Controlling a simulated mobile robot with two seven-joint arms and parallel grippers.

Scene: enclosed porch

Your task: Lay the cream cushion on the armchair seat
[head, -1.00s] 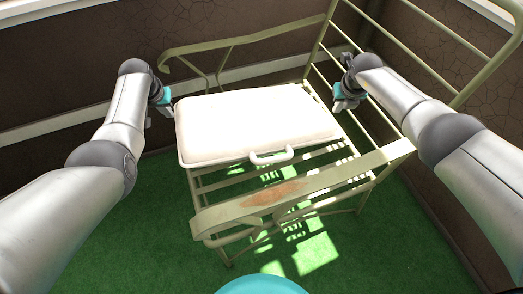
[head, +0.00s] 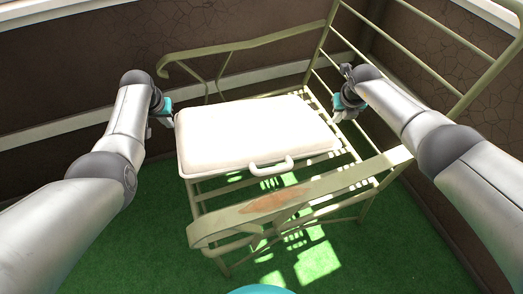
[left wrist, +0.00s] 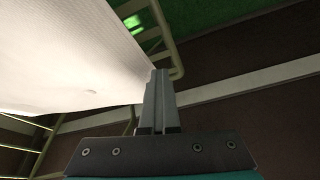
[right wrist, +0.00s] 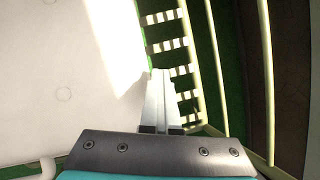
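The cream cushion (head: 255,135), a thick pad with a white handle (head: 271,166) on its near edge, lies over the slatted seat of the green metal armchair (head: 270,205). Bare slats show at its near and right sides; whether it rests flat on all slats I cannot tell. My left gripper (head: 168,117) is at its left edge, with fingers together and the cushion (left wrist: 70,55) beside the tips. My right gripper (head: 339,113) is at its right edge by the chair back, fingers together, with the cushion (right wrist: 60,80) to their left. Neither gripper visibly holds it.
The chair's near armrest (head: 270,203) and far armrest (head: 240,43) flank the seat. The railed back (head: 420,45) stands at the right, close to my right arm. Brown walls are behind. Green floor (head: 130,235) is open at the near left.

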